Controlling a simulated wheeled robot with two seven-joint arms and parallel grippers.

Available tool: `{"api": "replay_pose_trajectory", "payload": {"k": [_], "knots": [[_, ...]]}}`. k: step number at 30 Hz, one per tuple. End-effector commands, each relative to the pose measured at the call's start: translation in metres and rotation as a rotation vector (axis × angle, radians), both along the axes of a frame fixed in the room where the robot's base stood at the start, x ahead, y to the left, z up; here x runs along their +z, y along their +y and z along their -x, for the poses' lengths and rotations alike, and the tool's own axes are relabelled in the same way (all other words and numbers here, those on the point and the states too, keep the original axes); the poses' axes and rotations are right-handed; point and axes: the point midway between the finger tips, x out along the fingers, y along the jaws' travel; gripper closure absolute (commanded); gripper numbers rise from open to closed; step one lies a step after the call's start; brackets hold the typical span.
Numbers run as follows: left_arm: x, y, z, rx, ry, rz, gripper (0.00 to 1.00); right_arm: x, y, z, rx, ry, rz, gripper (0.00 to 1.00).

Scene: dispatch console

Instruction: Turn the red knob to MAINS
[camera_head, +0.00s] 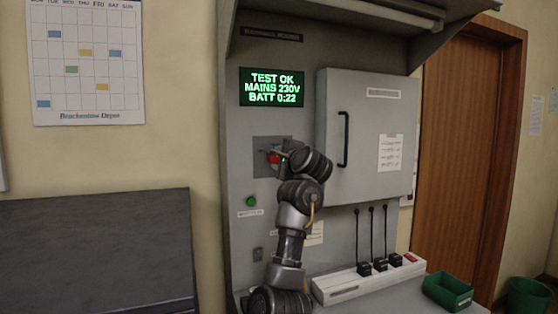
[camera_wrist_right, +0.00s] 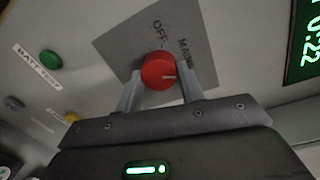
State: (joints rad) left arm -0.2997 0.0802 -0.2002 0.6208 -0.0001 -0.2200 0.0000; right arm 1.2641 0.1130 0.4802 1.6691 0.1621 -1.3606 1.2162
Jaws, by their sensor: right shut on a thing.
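The red knob (camera_wrist_right: 158,72) sits on a grey plate (camera_wrist_right: 112,45) marked OFF and MAINS. A short pale mark shows on the right part of the knob's face; I cannot tell exactly which label it lines up with. My right gripper (camera_wrist_right: 159,76) is shut on the knob, one finger on each side. In the head view the knob (camera_head: 273,159) is partly hidden by my right gripper (camera_head: 277,157). The screen (camera_head: 272,88) reads TEST OK, MAINS 230V, BATT 0:22. My left gripper is out of view.
A green button (camera_head: 251,201) labelled BATT TEST is below left of the knob. A grey cabinet door (camera_head: 365,130) with a black handle stands close on the right. Below are a power strip (camera_head: 368,279) with plugs and a green bin (camera_head: 447,291).

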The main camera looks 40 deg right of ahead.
Motion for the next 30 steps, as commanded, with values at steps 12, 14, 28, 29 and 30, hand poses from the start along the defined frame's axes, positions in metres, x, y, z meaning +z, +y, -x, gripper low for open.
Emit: {"api": "replay_pose_trajectory", "payload": {"k": [12, 14, 28, 29, 30], "knots": [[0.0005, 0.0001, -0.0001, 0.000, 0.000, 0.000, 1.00, -0.0005, 0.0003, -0.0005, 0.001, 0.103, 0.288, 0.84], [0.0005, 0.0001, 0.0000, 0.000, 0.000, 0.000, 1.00, -0.0005, 0.0004, -0.0005, 0.001, 0.113, 0.313, 0.84], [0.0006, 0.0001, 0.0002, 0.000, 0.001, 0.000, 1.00, -0.0007, 0.0008, -0.0007, 0.002, 0.143, 0.396, 0.84], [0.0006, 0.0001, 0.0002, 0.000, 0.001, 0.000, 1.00, -0.0008, 0.0008, -0.0007, 0.002, 0.143, 0.397, 0.84], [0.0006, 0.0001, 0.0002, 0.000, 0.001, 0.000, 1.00, -0.0008, 0.0008, -0.0007, 0.002, 0.143, 0.397, 0.84]]}}
